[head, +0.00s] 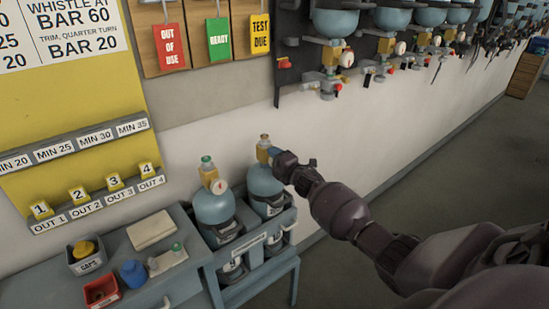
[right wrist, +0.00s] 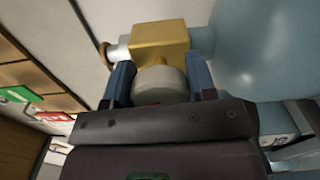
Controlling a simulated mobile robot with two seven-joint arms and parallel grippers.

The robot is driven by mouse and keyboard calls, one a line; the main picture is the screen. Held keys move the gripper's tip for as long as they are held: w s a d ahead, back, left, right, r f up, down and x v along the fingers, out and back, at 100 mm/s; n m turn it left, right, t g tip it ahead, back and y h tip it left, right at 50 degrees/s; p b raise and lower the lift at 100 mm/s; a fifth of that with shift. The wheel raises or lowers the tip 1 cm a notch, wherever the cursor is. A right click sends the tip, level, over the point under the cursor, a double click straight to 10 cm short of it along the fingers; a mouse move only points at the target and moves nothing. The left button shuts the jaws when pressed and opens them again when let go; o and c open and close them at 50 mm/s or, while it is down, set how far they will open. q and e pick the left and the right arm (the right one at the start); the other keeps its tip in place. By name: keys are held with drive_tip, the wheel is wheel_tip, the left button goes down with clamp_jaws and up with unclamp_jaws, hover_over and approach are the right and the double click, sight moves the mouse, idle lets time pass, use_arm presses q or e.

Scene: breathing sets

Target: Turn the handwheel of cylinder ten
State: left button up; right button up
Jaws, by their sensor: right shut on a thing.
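A light blue cylinder (head: 263,183) stands upright at the right of the small rack, with a brass valve block (head: 264,152) on top. It also fills the right side of the right wrist view (right wrist: 270,45). I cannot read its number surely. My right gripper (head: 274,154) is at this valve. In the right wrist view its two blue fingers lie on either side of a pale round handwheel (right wrist: 160,84) beside the yellow valve block (right wrist: 160,40), and the gripper is shut on it. The fingertips' contact is partly hidden. My left gripper is not in view.
A second blue cylinder (head: 212,207) with a gauge and green top stands close on the left in the rack (head: 255,247). A bench (head: 185,285) holds a caps bin (head: 87,262), a red bin (head: 101,291) and a blue cup (head: 133,273). Breathing sets (head: 335,50) hang along the wall.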

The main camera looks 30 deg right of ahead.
drive_tip(key=shift+m+p, duration=0.4)
drive_tip(key=shift+m, duration=1.6)
drive_tip(key=o, duration=0.9)
drive_tip(key=s, duration=0.7)
drive_tip(key=s+d, duration=0.1)
drive_tip(key=s, duration=0.2)
drive_tip(key=shift+s+p, duration=0.3)
drive_tip(key=shift+s, duration=0.1)
